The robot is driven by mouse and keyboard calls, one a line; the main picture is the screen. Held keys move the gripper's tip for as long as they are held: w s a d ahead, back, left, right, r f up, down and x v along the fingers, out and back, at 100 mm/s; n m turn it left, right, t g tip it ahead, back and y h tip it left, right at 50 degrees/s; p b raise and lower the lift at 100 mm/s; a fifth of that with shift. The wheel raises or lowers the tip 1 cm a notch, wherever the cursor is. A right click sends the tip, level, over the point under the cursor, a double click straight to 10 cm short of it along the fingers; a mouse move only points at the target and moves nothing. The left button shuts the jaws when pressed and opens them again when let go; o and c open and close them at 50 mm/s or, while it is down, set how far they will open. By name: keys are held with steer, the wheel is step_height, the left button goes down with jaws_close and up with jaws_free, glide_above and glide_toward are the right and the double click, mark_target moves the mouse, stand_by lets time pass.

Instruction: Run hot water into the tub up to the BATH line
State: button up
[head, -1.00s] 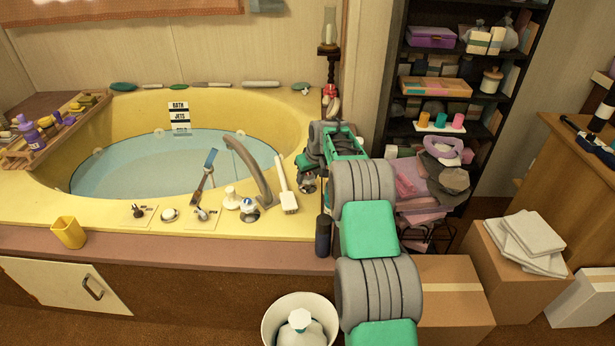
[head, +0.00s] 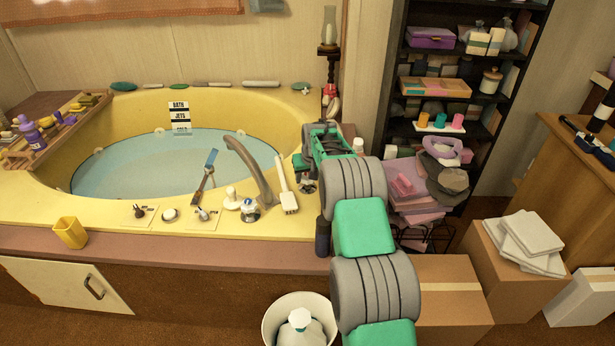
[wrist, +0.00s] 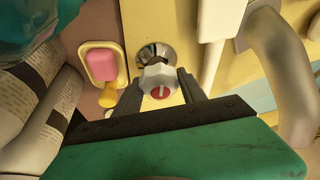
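A silver tap knob with a red cap (wrist: 158,91) sits between the fingers of my gripper (wrist: 159,84) in the wrist view. The fingers are apart, one on each side of it; I cannot tell if they touch it. In the head view my gripper (head: 303,166) is at the tub's right rim and hides this knob. The yellow tub (head: 265,115) holds pale blue water (head: 130,168). A label strip (head: 180,117) reads BATH at the top, JETS below, and a lowest label near the waterline. The curved spout (head: 250,165) shows no visible stream. A blue-capped knob (head: 250,208) is left of my gripper.
A white-handled hand piece (head: 286,190) stands between the spout and my gripper. A dark bottle (head: 323,236) stands by the deck edge, near my arm. Shelves (head: 405,60) are at right.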

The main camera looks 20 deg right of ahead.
steer(key=o, duration=0.3)
steer(key=p+v, duration=0.1)
steer(key=v, duration=0.6)
steer(key=shift+r+p, duration=0.35)
steer(key=shift+p, duration=0.05)
steer(key=shift+s, duration=0.15)
